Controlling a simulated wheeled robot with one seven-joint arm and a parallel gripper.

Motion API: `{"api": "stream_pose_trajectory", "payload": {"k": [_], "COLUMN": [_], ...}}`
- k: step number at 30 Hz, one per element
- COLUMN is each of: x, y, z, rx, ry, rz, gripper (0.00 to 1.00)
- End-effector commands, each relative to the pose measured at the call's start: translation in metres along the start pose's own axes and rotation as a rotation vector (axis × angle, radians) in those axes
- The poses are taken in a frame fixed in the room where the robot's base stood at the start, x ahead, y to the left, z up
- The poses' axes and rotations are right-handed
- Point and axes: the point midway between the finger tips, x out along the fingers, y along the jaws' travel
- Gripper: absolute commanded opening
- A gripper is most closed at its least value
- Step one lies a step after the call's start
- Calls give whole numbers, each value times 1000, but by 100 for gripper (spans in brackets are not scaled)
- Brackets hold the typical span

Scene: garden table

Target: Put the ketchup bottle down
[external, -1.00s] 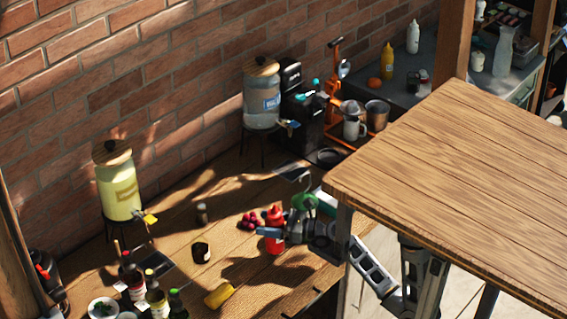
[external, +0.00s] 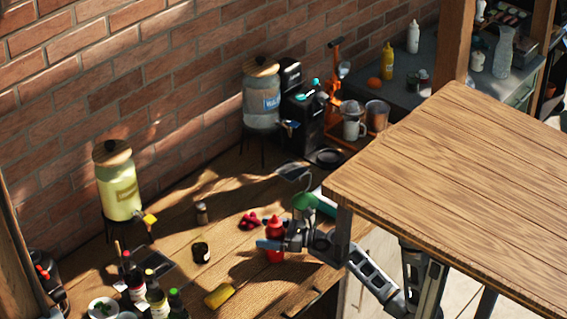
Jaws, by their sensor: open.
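The red ketchup bottle (external: 275,232) stands upright on the wooden counter, near its front edge. My gripper (external: 270,244) is at the bottle, with its blue-tipped fingers at about the bottle's mid-height. The fingers are open, and one shows to the left of the bottle. The other finger is partly hidden by the bottle and my wrist. I cannot tell whether a finger touches the bottle.
Red fruits (external: 249,221) lie just behind the bottle. A yellow object (external: 219,295), a dark jar (external: 201,252) and a small shaker (external: 201,212) are to the left. A large wooden table (external: 450,165) stands close on the right, over my arm.

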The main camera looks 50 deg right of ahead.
Motion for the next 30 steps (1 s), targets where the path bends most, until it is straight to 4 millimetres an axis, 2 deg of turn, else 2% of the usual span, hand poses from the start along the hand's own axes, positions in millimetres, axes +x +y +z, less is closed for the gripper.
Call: {"api": "stream_pose_trajectory", "payload": {"k": [7,10,24,30], "x": [0,-9,-98,-117], "y": [0,-1,0,0], "z": [4,1,0,2], "rx": [0,0,1,1], "ry": [-1,1,2,0], "rz": [0,-2,-2,-1], "gripper": [90,90,90,90]}}
